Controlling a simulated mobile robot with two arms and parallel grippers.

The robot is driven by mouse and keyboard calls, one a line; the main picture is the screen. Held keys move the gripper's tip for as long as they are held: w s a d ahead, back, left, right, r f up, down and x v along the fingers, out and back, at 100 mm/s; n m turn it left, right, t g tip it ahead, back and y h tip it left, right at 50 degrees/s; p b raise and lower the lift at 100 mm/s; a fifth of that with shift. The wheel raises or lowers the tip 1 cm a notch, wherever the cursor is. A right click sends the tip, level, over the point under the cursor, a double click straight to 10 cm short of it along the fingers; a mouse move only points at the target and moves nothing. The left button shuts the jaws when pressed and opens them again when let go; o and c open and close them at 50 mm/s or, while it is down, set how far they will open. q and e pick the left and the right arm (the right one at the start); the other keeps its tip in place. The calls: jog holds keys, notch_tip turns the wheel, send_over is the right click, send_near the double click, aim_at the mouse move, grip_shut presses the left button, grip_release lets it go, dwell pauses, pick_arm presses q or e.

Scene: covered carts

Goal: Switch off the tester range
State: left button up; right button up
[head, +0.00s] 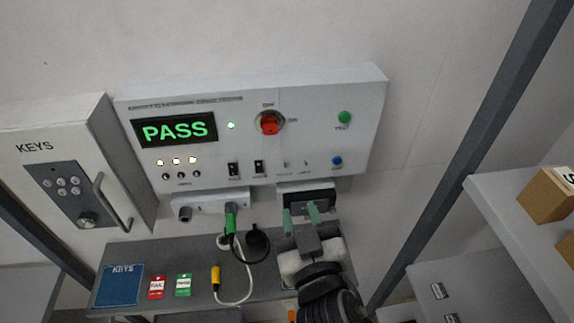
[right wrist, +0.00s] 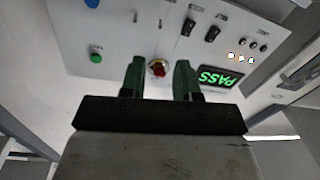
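The tester is a white wall panel (head: 300,95) with a green "PASS" display (head: 179,130). A red rotary knob (head: 269,123) on a round metal base sits right of the display; small labels above and to its right are too small to read surely. My right gripper (head: 300,214) is open and empty, below the knob in front of the panel's lower edge. In the right wrist view the panel appears turned over, and the red knob (right wrist: 158,68) shows between the two green fingers (right wrist: 158,77), beyond their tips and apart from them. My left gripper is not in view.
The panel also has a green button (head: 344,118), a blue button (head: 336,160), black rocker switches (head: 233,169) and lit lamps. A green plug (head: 231,220) with cable hangs below. A keys cabinet (head: 75,165) stands left. A grey shelf (head: 130,262) holds cards; a post (head: 455,170) rises right.

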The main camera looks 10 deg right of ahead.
aim_at(286, 167)
jog(key=w, duration=0.3)
jog(key=w+p, duration=0.1)
jog(key=w, duration=0.6)
jog(key=shift+w+a+p, duration=0.3)
jog(key=shift+a+p, duration=0.1)
grip_shut()
